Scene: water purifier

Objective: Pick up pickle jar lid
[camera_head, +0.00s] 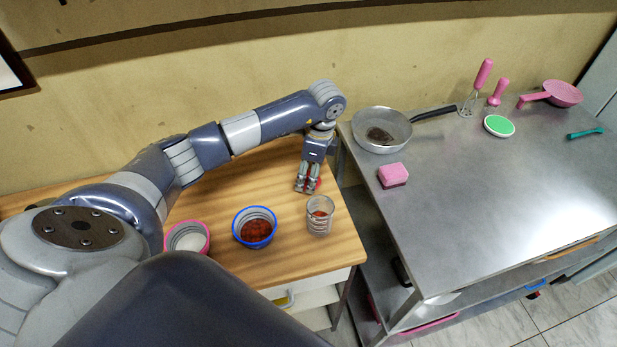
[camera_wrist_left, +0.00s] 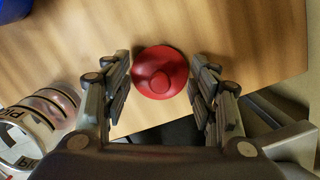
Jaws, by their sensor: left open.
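The red lid (camera_wrist_left: 160,72), round with a raised knob in its middle, lies on the wooden table (camera_wrist_left: 240,30). In the head view only a bit of the lid (camera_head: 317,184) shows beside the fingers. My left gripper (camera_head: 306,190) is above the lid, pointing down. In the left wrist view my left gripper (camera_wrist_left: 160,95) is open, with one finger on each side of the lid and gaps between. My right gripper is not in view.
A blue-rimmed bowl (camera_head: 255,228) with red-brown contents and a pink-rimmed bowl (camera_head: 187,238) with white contents stand left of the jar. A metal counter to the right holds a pan (camera_head: 382,129), a pink sponge (camera_head: 392,175) and utensils. A gap separates table and counter.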

